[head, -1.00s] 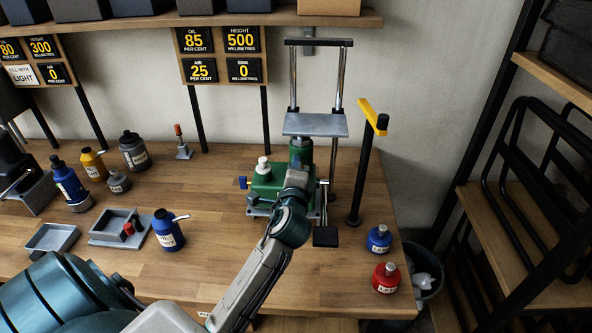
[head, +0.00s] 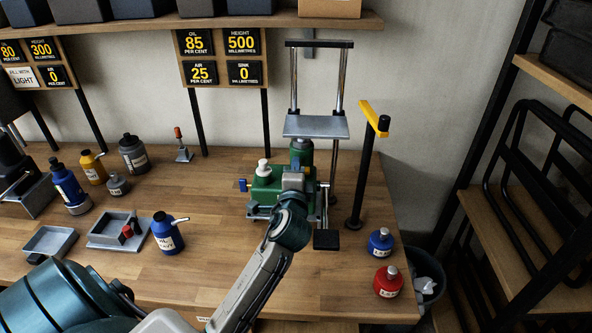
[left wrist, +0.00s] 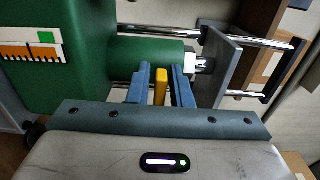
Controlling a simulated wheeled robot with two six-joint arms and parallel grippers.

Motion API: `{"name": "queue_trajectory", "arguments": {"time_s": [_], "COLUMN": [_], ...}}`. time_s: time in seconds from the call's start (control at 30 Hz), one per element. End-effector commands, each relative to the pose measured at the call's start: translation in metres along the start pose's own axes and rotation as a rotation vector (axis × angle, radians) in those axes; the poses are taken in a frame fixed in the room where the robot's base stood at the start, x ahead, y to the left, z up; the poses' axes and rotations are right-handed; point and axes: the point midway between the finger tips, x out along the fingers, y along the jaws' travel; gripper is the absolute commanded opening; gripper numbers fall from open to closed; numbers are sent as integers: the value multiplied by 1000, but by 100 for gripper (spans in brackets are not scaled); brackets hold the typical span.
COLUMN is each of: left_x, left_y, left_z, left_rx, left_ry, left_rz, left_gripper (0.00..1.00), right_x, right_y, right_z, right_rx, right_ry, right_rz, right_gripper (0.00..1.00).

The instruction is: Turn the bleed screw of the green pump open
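The green pump (head: 265,190) stands on the workbench below a grey press plate (head: 316,126) on two chrome rods. Its green body and cylinder also show in the left wrist view (left wrist: 150,57). A small yellow piece (left wrist: 160,87), which looks like the bleed screw, sits by the cylinder. My left gripper (left wrist: 161,90) has its two blue fingers on either side of this piece, with small gaps visible. It is open. In the head view my left gripper (head: 302,164) is at the pump's right front and hides part of it. My right gripper is not in view.
A black post with a yellow handle (head: 373,117) stands right of the pump. A blue bottle (head: 380,242) and a red bottle (head: 388,281) stand near the bench's right edge. Several bottles and a grey tray (head: 50,242) are at left.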

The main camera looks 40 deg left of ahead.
Motion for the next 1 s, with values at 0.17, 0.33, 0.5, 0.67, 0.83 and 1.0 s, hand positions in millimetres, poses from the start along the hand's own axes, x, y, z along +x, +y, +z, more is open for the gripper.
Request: {"name": "queue_trajectory", "arguments": {"time_s": [0.17,0.33,0.5,0.67,0.83,1.0], "left_x": [0,-1,-16,-50,-81,-99], "left_y": [0,0,3,5,4,2], "left_z": [0,0,-1,0,0,0], "left_rx": [0,0,-3,-6,-5,-3], "left_ry": [0,0,1,1,-1,1], "left_rz": [0,-1,0,1,3,2], "left_gripper": [32,32,32,32,32,32], "right_x": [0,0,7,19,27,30], "right_y": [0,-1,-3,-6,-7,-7], "right_z": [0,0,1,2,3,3], "right_rx": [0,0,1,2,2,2], "right_ry": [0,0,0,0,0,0], "right_rz": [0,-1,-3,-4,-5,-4], "right_gripper": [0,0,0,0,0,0]}}
